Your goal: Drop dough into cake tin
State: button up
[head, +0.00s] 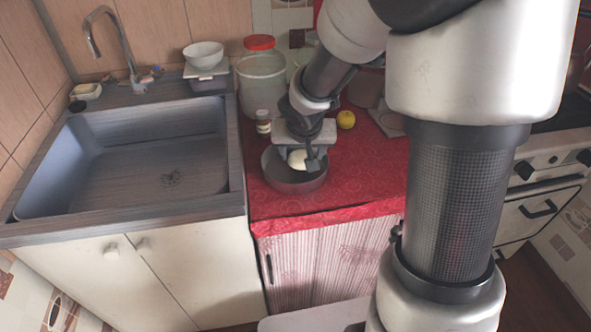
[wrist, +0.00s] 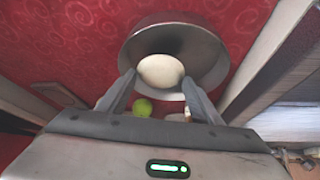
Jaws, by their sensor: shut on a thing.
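The dough (head: 298,159) is a pale, round lump held by my gripper (head: 309,158) above the cake tin. In the wrist view the dough (wrist: 161,70) sits between the two fingertips (wrist: 158,84). The cake tin (head: 290,185) is a round grey metal pan on the red counter, near its front edge. In the wrist view its rim (wrist: 207,58) surrounds the dough on most sides. My gripper is shut on the dough and points down over the tin. How far the dough is above the tin's bottom is hard to tell.
The red oilcloth counter (head: 355,180) is clear right of the tin. Behind are a small jar (head: 263,122), a large clear container with a red lid (head: 262,85) and a yellow-green fruit (head: 346,119). A sink (head: 135,160) lies to the left, a stove (head: 548,160) to the right.

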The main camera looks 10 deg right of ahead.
jog(key=o, duration=1.3)
jog(key=shift+o, duration=0.2)
jog(key=shift+r, duration=0.15)
jog(key=p+v, duration=0.7)
jog(key=v, duration=1)
jog(key=shift+s+r, duration=0.1)
jog(key=shift+s, duration=0.05)
